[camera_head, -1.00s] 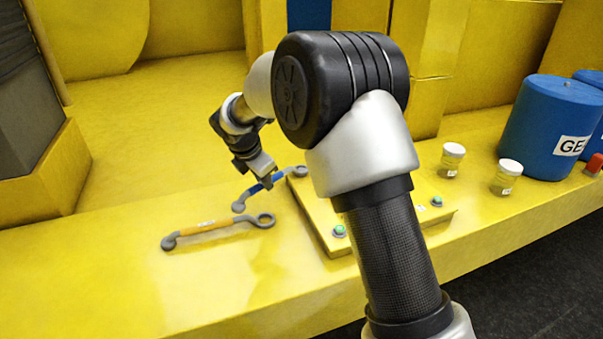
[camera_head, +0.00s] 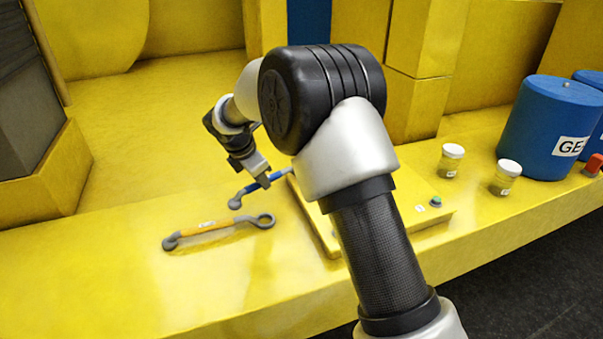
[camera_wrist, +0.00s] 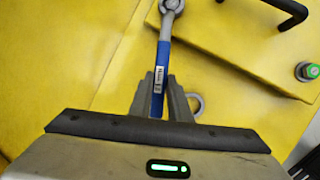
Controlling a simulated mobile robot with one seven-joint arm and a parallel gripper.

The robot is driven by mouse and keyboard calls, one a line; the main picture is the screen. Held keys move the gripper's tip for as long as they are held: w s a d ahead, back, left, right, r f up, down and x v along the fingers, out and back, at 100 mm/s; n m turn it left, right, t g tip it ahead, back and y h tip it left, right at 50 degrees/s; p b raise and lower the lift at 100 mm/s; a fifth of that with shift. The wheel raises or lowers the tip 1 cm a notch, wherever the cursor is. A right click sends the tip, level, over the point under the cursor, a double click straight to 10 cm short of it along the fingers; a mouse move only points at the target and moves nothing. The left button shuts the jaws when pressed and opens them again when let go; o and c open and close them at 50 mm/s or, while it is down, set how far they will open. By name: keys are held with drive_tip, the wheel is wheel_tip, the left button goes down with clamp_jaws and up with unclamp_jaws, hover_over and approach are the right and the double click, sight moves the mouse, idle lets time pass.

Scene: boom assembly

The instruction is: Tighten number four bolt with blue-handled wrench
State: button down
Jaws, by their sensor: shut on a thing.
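The blue-handled wrench (camera_head: 277,177) is by the left edge of a raised yellow plate (camera_head: 408,192). My gripper (camera_head: 262,181) is shut on its blue handle. In the wrist view the handle (camera_wrist: 158,92) stands between my fingers (camera_wrist: 165,88), with its grey ring end at the top by the plate (camera_wrist: 225,35). I cannot tell whether the wrench still touches the surface. A green-topped bolt (camera_head: 436,201) sits at the plate's right corner, and one green-topped bolt (camera_wrist: 308,71) shows in the wrist view. Bolt numbers are unreadable; my arm hides much of the plate.
An orange-handled wrench (camera_head: 205,227) lies on the yellow ledge in front. Two lidded jars (camera_head: 452,160) and a blue drum (camera_head: 545,130) stand at the right. A black handle (camera_wrist: 285,18) rises from the plate. The ledge's left part is clear.

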drive_tip(key=shift+w+a+r, duration=0.1)
drive_tip(key=shift+w, duration=0.15)
drive_tip(key=shift+a, duration=0.1)
drive_tip(key=shift+w+a+m+p, duration=0.2)
drive_tip(key=shift+w+m+p, duration=0.2)
drive_tip(key=shift+m+p, duration=0.15)
drive_tip(key=shift+s+d+n, duration=0.35)
drive_tip(key=shift+s+n, duration=0.2)
drive_tip(key=shift+r, duration=0.1)
idle(0.4)
